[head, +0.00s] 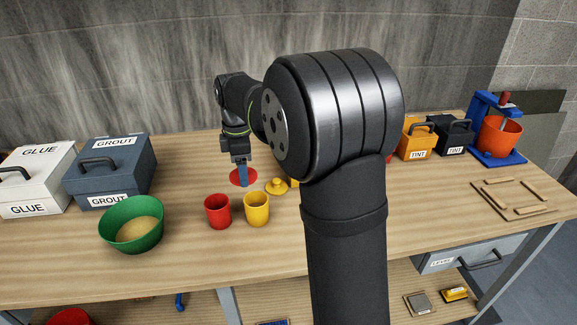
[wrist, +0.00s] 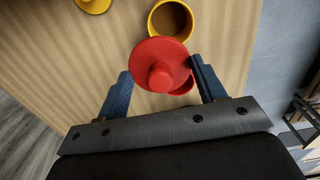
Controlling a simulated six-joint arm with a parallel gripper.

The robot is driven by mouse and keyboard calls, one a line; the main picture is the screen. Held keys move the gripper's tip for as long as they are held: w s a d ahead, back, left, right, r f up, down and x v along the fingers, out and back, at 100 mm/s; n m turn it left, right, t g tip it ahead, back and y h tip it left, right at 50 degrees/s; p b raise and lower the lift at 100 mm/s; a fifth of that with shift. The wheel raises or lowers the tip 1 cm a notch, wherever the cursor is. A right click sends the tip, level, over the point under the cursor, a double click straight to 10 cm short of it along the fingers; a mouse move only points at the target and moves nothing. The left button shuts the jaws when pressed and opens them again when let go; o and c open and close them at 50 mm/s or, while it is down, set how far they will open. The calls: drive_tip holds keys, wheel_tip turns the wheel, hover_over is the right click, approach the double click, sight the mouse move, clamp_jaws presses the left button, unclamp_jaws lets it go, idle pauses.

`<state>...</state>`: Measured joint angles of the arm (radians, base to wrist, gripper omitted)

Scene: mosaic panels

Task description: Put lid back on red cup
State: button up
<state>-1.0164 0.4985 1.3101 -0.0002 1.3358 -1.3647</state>
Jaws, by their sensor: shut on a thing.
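My gripper (head: 241,180) is shut on the red lid (head: 236,176), a round disc with a centre knob. In the wrist view the red lid (wrist: 150,50) lies between the two fingers (wrist: 163,88), above the table. The red cup (head: 218,212) stands upright and uncovered on the table, in front of and a little left of the gripper in the head view. In the wrist view the red cup (wrist: 182,88) is partly hidden by the lid, which looks apart from it.
A yellow cup (head: 257,209) stands close to the right of the red cup, with a yellow lid (head: 276,187) behind. A green bowl (head: 120,236) of sand-coloured material is at left, near the grout box (head: 115,178). My arm hides part of the table's middle.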

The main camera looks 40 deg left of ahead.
drive_tip(key=s+a+n, duration=0.1)
drive_tip(key=s+a, duration=0.4)
drive_tip(key=s, duration=0.2)
drive_tip(key=shift+w+d+f, duration=0.1)
drive_tip(key=shift+f, duration=1.3)
drive_tip(key=shift+w+d+f, duration=0.1)
drive_tip(key=shift+f, duration=1.3)
drive_tip(key=shift+f, duration=0.15)
drive_tip(key=o, duration=1.3)
drive_tip(key=shift+r, duration=3.5)
drive_tip(key=shift+c, duration=0.5)
